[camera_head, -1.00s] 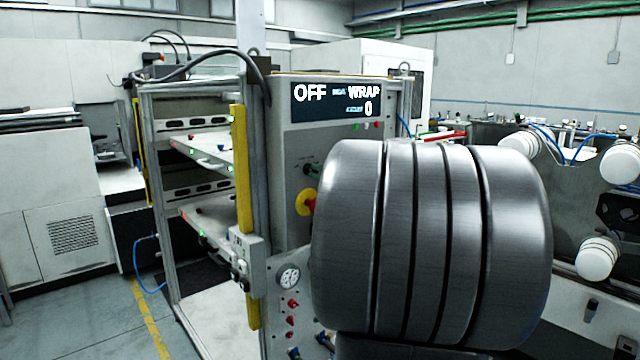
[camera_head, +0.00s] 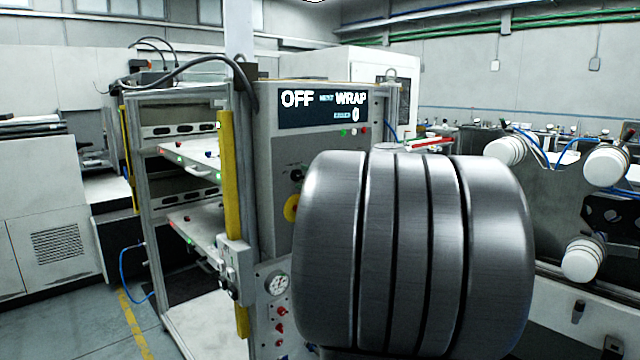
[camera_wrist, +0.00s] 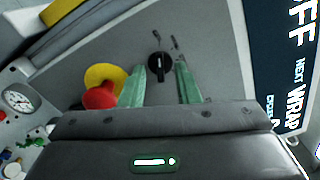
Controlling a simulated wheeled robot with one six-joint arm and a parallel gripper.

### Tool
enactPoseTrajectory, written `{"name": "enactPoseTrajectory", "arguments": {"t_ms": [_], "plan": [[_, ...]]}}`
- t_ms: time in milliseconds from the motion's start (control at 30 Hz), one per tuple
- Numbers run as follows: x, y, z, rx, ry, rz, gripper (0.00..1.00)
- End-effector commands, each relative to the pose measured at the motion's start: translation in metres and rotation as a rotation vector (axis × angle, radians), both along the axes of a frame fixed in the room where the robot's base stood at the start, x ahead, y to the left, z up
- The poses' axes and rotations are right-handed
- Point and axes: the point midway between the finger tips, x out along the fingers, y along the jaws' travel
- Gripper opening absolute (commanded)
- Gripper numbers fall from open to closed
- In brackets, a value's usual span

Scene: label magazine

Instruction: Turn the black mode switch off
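The black mode switch (camera_wrist: 158,67) is a small round knob with a pale mark on the grey panel. In the wrist view it lies ahead of and between the fingertips of my gripper (camera_wrist: 161,72). The two green fingers are apart, with nothing between them that I can see held. I cannot tell whether they touch the knob. In the head view the switch (camera_head: 296,174) shows just left of my large grey arm link, which hides my gripper. The display (camera_head: 323,106) above reads OFF, NEXT WRAP and 0.
A red knob on a yellow disc (camera_wrist: 103,80) sits close left of the left finger; the yellow disc also shows in the head view (camera_head: 290,208). A gauge (camera_head: 277,284) and red fittings are lower on the panel. Shelves (camera_head: 190,160) stand left.

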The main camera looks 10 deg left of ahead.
Motion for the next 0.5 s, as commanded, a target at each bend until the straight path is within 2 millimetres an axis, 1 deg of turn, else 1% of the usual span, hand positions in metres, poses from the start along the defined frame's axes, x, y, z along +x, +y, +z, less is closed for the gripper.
{"name": "enactPoseTrajectory", "arguments": {"t_ms": [167,500], "plan": [[-0.014,-0.019,-0.001,0.000,-0.002,-0.005,0.29],[-0.055,-0.072,-0.001,-0.001,-0.002,-0.007,0.29]]}}
